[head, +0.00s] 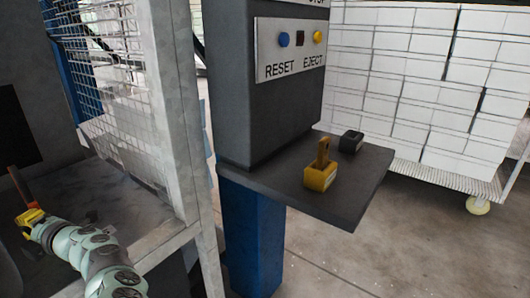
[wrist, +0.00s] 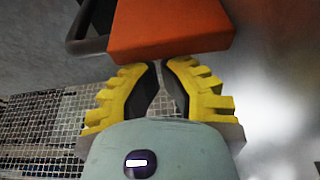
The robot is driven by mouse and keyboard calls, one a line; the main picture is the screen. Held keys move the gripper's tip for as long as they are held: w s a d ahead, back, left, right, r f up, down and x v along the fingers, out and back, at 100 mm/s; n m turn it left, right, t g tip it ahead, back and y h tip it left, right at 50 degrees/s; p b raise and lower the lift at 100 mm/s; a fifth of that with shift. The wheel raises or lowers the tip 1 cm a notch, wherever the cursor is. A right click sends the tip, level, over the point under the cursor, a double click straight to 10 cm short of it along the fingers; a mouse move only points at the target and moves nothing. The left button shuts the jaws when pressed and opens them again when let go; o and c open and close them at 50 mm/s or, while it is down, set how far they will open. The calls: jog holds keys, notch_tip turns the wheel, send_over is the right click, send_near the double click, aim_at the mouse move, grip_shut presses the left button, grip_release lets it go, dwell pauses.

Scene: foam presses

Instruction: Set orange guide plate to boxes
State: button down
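The orange guide plate (wrist: 170,28) fills the upper middle of the wrist view as a thick orange block. A dark bent handle (wrist: 75,35) shows at its left. In the head view a thin brown-orange upright piece (head: 18,186) at the far left looks like the same plate. My gripper (wrist: 161,64) has yellow ridged fingers with dark pads. Its fingertips are close together at the plate's near edge. Whether they touch or grip the plate cannot be told. In the head view my gripper (head: 27,218) is at the lower left, inside the press frame.
A dark console with RESET and EJECT buttons (head: 290,50) has a shelf (head: 345,200) holding a yellow block (head: 320,178) and a black block (head: 350,142). White boxes (head: 400,85) stand on a cart behind.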

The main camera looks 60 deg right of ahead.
jog(key=shift+d+b, duration=0.65)
jog(key=shift+d, duration=2.25)
